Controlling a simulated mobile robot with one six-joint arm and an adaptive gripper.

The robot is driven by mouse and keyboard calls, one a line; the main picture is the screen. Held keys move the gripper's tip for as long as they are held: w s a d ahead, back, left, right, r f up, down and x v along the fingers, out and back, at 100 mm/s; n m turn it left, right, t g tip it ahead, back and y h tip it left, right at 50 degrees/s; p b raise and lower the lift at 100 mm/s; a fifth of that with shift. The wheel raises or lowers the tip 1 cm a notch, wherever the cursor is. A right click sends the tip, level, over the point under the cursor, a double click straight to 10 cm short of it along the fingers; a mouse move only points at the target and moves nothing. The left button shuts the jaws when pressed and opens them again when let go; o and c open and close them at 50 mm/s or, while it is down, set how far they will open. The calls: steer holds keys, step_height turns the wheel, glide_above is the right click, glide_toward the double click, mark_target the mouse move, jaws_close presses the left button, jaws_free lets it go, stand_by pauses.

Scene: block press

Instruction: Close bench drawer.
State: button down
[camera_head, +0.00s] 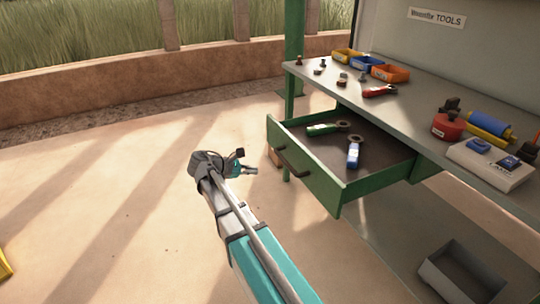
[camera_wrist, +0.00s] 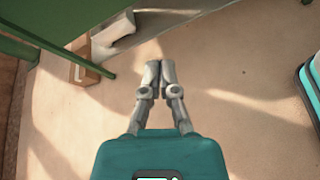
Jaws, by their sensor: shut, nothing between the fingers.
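The green bench drawer (camera_head: 309,182) is pulled out from under the bench top, with a dark handle (camera_head: 295,163) on its front. A green-handled tool (camera_head: 325,128) and a blue-handled tool (camera_head: 353,153) lie inside it. My gripper (camera_head: 250,170) is in front of the drawer, to the left of the handle and apart from it. In the wrist view my gripper (camera_wrist: 158,68) has its fingertips together, with nothing between them. A green edge shows at the upper left of the wrist view; I cannot tell whether it is the drawer.
A grey open box (camera_head: 462,274) sits low at the right.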

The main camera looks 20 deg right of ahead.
mark_target(279, 143)
steer(key=w+a+r+n+h+b, duration=0.3)
steer(key=w+n+h, duration=0.1)
steer(key=w+h, duration=0.1)
steer(key=shift+w+r+n, duration=0.25)
steer(key=shift+w+n, duration=0.05)
steer(key=shift+w, duration=0.35)
steer(key=shift+d, duration=0.1)
steer(key=d, duration=1.4)
steer(key=shift+w, duration=0.25)
steer(key=shift+a, duration=0.1)
